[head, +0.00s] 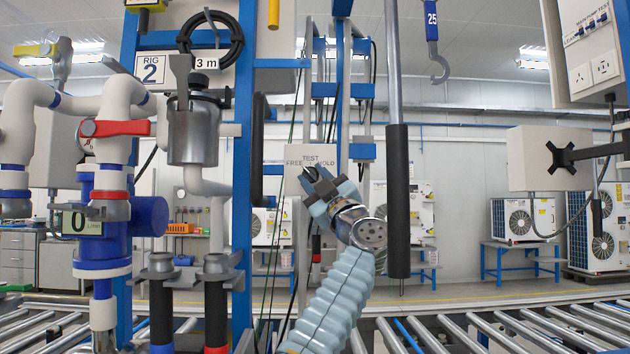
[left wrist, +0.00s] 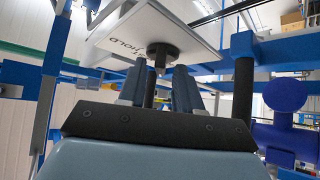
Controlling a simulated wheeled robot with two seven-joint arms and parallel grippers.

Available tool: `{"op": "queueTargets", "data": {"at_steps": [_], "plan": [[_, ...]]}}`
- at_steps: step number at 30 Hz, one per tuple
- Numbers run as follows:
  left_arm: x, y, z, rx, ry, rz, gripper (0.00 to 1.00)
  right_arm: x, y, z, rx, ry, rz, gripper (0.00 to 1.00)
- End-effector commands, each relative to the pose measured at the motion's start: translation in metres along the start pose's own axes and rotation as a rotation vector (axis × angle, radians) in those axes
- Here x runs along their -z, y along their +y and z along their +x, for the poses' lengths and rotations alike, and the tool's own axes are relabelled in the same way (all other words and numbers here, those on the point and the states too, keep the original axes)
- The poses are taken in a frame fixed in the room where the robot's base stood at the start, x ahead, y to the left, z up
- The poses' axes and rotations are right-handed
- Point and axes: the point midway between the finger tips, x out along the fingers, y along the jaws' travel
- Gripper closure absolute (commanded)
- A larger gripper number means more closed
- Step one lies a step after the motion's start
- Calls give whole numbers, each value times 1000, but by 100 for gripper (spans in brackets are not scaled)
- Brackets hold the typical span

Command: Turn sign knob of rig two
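The sign of rig two is a pale plate (head: 300,156) lettered TEST, FREE and HOLD on the blue frame at the middle of the head view. In the left wrist view the plate (left wrist: 110,42) shows tilted, with HOLD readable. A round black knob (left wrist: 162,50) sticks out from it; in the head view my gripper hides the knob. My left gripper (head: 314,180) is raised in front of the sign's lower part. My right gripper is not in view.
A black-sleeved vertical bar (head: 397,200) stands close right of my gripper. A roller conveyor (head: 470,335) crosses the front.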

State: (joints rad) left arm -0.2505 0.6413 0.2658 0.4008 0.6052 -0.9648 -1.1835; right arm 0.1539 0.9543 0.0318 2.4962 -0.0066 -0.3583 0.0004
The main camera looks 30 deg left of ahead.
Motion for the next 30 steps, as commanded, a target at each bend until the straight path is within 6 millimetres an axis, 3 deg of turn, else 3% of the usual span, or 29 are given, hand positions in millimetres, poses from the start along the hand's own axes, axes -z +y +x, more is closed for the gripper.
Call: {"op": "queueTargets", "data": {"at_steps": [11,16,21,30], "plan": [[-2,-1,-6,0,0,0,63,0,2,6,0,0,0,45],[-5,-5,-34,-2,-1,-1,63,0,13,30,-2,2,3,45],[-6,-5,-77,-3,-2,-1,63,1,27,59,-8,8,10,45],[-2,-2,-130,-1,-1,0,63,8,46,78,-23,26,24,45]]}}
